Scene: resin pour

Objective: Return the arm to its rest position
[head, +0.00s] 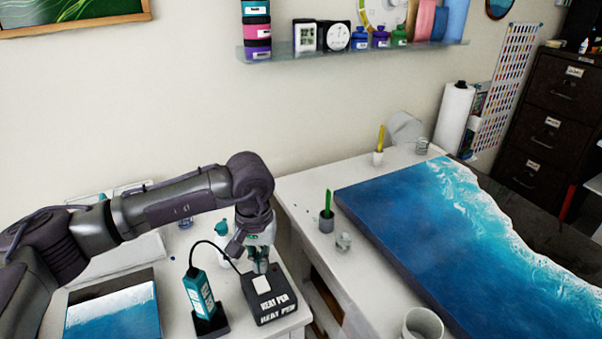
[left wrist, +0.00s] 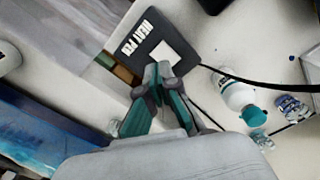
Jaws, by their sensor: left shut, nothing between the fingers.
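My left arm reaches in from the left in the head view. Its gripper (head: 261,266) points down above the black heat pen box (head: 272,302) on the small white table. In the left wrist view the two teal fingers (left wrist: 158,72) are closed together with nothing between them, in front of the heat pen box (left wrist: 150,45). The picture does not show clearly whether the fingertips touch the box. The teal heat pen (head: 198,291) stands upright in a black holder (head: 211,324) to the left of the box, with a black cable. My right gripper is not in view.
A small blue-and-white panel (head: 112,318) lies left of the heat pen. A white bottle with a teal cap (left wrist: 238,96) stands near the box. To the right, a large resin ocean panel (head: 440,235) covers much of another table, with small cups beside it.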

